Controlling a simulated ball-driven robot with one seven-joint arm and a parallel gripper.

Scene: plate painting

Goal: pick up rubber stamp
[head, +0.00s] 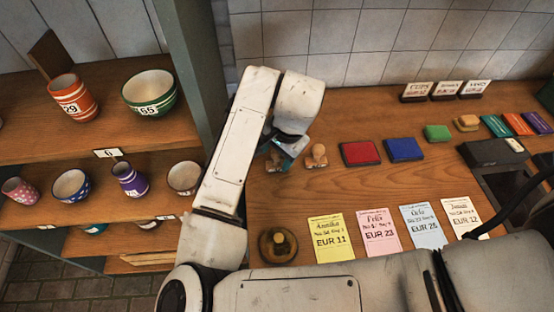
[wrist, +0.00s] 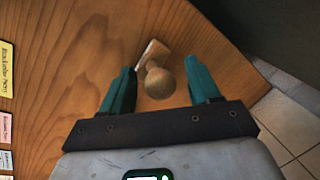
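The rubber stamp (head: 317,155) has a round wooden knob and stands on the counter, just right of my gripper (head: 284,153) in the head view. In the wrist view the stamp's knob (wrist: 159,83) shows between the two teal fingers of my gripper (wrist: 162,90), with a gap on each side. A pale-edged wooden block, apparently the stamp's base, shows past the knob. My gripper is open and holds nothing. The head view does not clearly show its height above the counter, and my wrist partly hides the fingers.
Red (head: 360,153) and blue (head: 404,149) pads lie to the right. Price cards, including a yellow one (head: 333,238), lie along the front. A round dark object (head: 278,245) sits front left. A tiled wall is behind; a crockery shelf (head: 110,140) stands left.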

